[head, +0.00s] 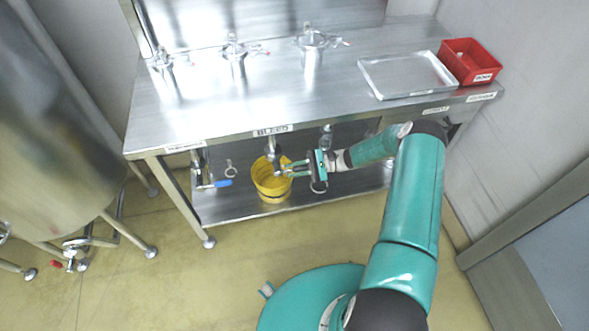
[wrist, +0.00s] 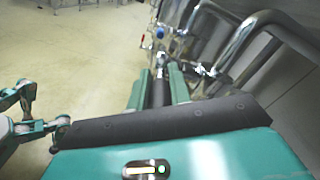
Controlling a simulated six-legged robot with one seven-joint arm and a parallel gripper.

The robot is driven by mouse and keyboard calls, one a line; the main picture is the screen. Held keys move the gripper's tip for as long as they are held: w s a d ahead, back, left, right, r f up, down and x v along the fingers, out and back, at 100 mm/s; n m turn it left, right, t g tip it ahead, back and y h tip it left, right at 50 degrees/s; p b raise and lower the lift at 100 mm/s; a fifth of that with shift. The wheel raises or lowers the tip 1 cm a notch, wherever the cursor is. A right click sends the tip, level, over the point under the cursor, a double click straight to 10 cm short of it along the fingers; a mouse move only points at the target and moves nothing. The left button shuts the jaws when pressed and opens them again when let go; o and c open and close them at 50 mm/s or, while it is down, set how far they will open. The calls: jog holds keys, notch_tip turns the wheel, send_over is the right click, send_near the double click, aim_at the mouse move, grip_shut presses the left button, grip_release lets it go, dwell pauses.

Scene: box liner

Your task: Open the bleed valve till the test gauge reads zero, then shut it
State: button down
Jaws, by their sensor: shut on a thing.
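My gripper (head: 284,168) is under the front edge of the steel table, its two fingers reaching left over the yellow bucket. It is shut on part of a grey pipe fitting (head: 273,150) that hangs above the bucket; I take this to be the bleed valve. The handle is mostly hidden by the fingers, so its angle cannot be told. In the wrist view my gripper (wrist: 158,82) has its fingers either side of a dark part (wrist: 160,92). No gauge dial can be read in either view.
The yellow bucket (head: 268,190) stands on the lower shelf. A blue-handled valve (head: 220,183) is to its left. The steel table (head: 220,120) carries several metal canisters, a metal tray (head: 408,75) and a red bin (head: 470,62). A large tank (head: 50,130) stands left.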

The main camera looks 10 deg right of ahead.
aim_at(291, 170)
jog(key=shift+r, duration=0.1)
jog(key=shift+a+r+h, duration=0.1)
jog(key=shift+r+h, duration=0.3)
jog(key=shift+h, duration=0.35)
jog(key=shift+r+h, duration=0.35)
jog(key=shift+h, duration=0.4)
jog(key=shift+a+r+h, duration=0.15)
jog(key=shift+r+h, duration=0.15)
jog(key=shift+h, duration=0.55)
jog(key=shift+a+r+h, duration=0.2)
jog(key=shift+r+h, duration=0.15)
jog(key=shift+h, duration=0.45)
jog(key=shift+a+r+h, duration=0.15)
jog(key=shift+r+h, duration=0.15)
jog(key=shift+h, duration=0.55)
jog(key=c, duration=1.3)
grip_release()
jog(key=shift+w+d+r, duration=0.1)
jog(key=shift+d+r, duration=0.2)
jog(key=shift+d, duration=0.1)
jog(key=d, duration=1.2)
